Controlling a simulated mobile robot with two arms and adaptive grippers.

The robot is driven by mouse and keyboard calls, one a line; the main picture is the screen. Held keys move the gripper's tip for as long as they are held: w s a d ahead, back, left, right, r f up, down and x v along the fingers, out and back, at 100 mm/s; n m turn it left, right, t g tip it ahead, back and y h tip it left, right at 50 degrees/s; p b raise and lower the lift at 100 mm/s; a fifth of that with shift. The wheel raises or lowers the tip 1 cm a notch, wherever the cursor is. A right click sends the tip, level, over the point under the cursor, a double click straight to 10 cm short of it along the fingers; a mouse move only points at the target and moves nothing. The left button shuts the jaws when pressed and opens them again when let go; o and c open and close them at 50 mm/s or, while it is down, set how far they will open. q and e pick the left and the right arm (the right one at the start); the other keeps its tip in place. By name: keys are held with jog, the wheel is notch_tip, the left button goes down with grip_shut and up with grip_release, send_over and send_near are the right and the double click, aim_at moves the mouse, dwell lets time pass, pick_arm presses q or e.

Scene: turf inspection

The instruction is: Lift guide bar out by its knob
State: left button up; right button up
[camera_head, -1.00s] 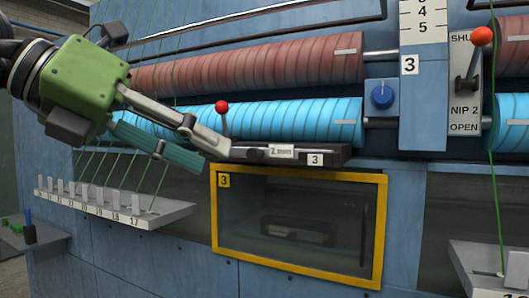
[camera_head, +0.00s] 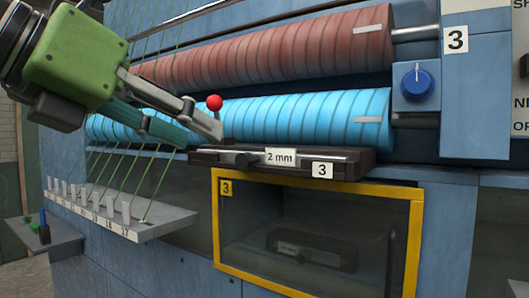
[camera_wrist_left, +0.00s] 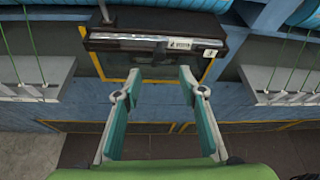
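The guide bar (camera_head: 232,158) is a long dark bar with a "2 mm" label and a "3" tag, lying below the blue roller. Its red ball knob (camera_head: 214,102) shows near its left end; the stem is mostly hidden behind a finger. My left gripper (camera_head: 205,138) is in front of and just left of the knob's stem, fingers apart with nothing seen between them. In the left wrist view the gripper (camera_wrist_left: 157,75) is open, with the bar (camera_wrist_left: 125,37) beyond its fingertips. The red knob is not visible there. My right gripper is not in view.
A yellow-framed window (camera_head: 214,230) marked 3 is below the bar, with a dark object behind it. Blue (camera_head: 300,122) and red (camera_head: 270,55) rollers are close behind. A numbered shelf (camera_head: 150,228) with green strands stands at left. A blue dial (camera_head: 416,83) is at right.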

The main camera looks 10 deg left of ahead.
aim_at(241, 155)
pick_arm(q)
jog(key=p+x, duration=0.1)
jog(key=x, duration=0.4)
jog(key=shift+w+d+f, duration=0.1)
jog(key=shift+w+d, duration=0.05)
jog(key=shift+w, duration=0.15)
jog(key=p+x, duration=0.2)
jog(key=x, duration=0.2)
jog(key=shift+w+d+f, duration=0.1)
jog(key=shift+w+f, duration=0.1)
jog(key=shift+w, duration=0.25)
jog(key=shift+s, duration=0.1)
jog(key=shift+c, duration=0.7)
jog(key=shift+r, duration=0.15)
grip_shut()
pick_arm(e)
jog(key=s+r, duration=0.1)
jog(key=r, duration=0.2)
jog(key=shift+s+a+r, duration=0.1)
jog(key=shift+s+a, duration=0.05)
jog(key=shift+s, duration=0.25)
